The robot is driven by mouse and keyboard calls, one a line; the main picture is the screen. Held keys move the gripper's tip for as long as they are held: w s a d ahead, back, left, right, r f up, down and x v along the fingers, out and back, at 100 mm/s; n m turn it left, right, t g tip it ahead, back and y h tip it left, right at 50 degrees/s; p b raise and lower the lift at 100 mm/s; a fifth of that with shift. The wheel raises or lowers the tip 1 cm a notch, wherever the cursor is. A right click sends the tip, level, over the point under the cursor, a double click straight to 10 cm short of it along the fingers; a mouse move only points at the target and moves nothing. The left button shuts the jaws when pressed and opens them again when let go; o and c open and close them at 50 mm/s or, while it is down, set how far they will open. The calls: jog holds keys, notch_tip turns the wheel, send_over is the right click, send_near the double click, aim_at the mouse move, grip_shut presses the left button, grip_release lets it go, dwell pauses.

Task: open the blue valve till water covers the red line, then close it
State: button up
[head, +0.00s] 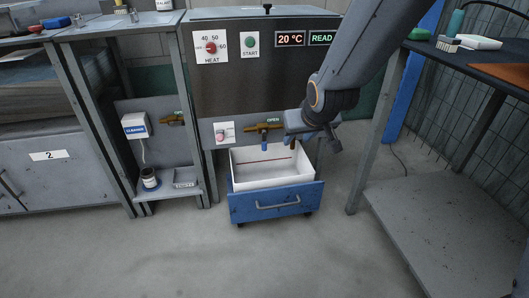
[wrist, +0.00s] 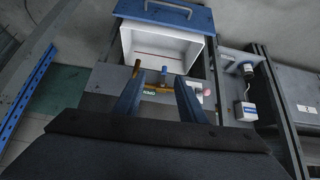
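The blue valve handle (head: 264,146) hangs down from a brass pipe (head: 258,127) under the grey machine, below a green OPEN label (head: 273,120). The handle (wrist: 164,75) also shows in the wrist view, between my finger lines. Below it is a white bin (head: 245,178) with a blue front; a red line (head: 262,160) runs across its inner back wall. I see no water in the bin and no stream. My gripper (head: 318,142) is to the right of the valve; its two fingers (wrist: 159,78) are spread and empty. I cannot tell its exact gap to the handle.
A brass spout (wrist: 137,68) lies beside the handle. A pink knob (head: 220,137) sits on a white plate to the left. Another brass valve (head: 172,119) is at the cleaner stand. A table leg (head: 370,140) stands to the right. The floor in front is clear.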

jog(key=w+a+f+n+t+y+b, duration=0.1)
jog(key=w+a+f+t+b, duration=0.15)
jog(key=w+f, duration=0.45)
jog(key=w+a+f+t+y+b, duration=0.1)
jog(key=w+a+f+t+b, duration=0.2)
jog(key=w+f, duration=0.4)
jog(key=t+y+b, duration=0.3)
jog(key=y+b, duration=0.1)
jog(key=b, duration=0.4)
send_near(266, 147)
jog(key=x, duration=0.3)
jog(key=shift+w+a+n+t, duration=0.25)
jog(key=shift+w+a+n, duration=0.15)
jog(key=shift+w+a, duration=0.15)
jog(key=b+x, duration=0.3)
jog(key=x, duration=0.3)
jog(key=shift+w+a, duration=0.1)
jog(key=shift+w, duration=0.2)
grip_shut()
